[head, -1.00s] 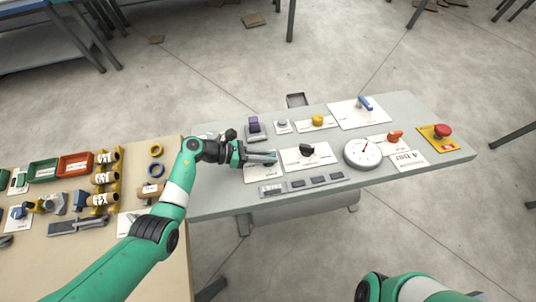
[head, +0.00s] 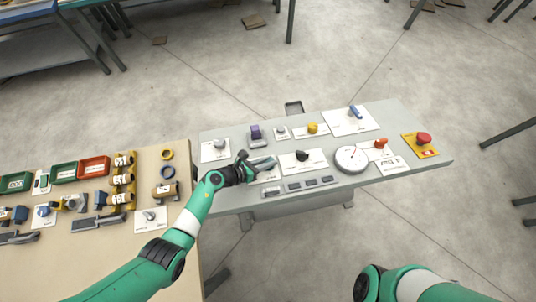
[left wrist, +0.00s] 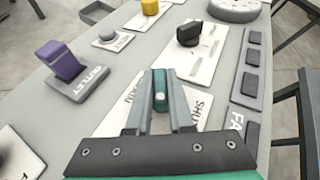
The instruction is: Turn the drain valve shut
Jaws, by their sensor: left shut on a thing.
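The drain valve's white plate (left wrist: 205,95) lies under my left gripper, with "SHUT" and the end of another word printed on it. In the head view the plate (head: 270,177) is partly covered by the gripper. A teal handle (left wrist: 160,88) with a white dot sits between the fingers. My left gripper (left wrist: 162,98) is shut on this handle; it also shows in the head view (head: 263,163), pointing to the right. The handle's lower part is hidden by the fingers. Part of my right arm shows at the bottom right, but its gripper is out of view.
A black knob (head: 302,155) is just right of the gripper, and a purple switch (head: 255,132) is behind it. A row of dark buttons (head: 310,183) runs along the front. A round gauge (head: 350,158) and red button (head: 424,138) are farther right.

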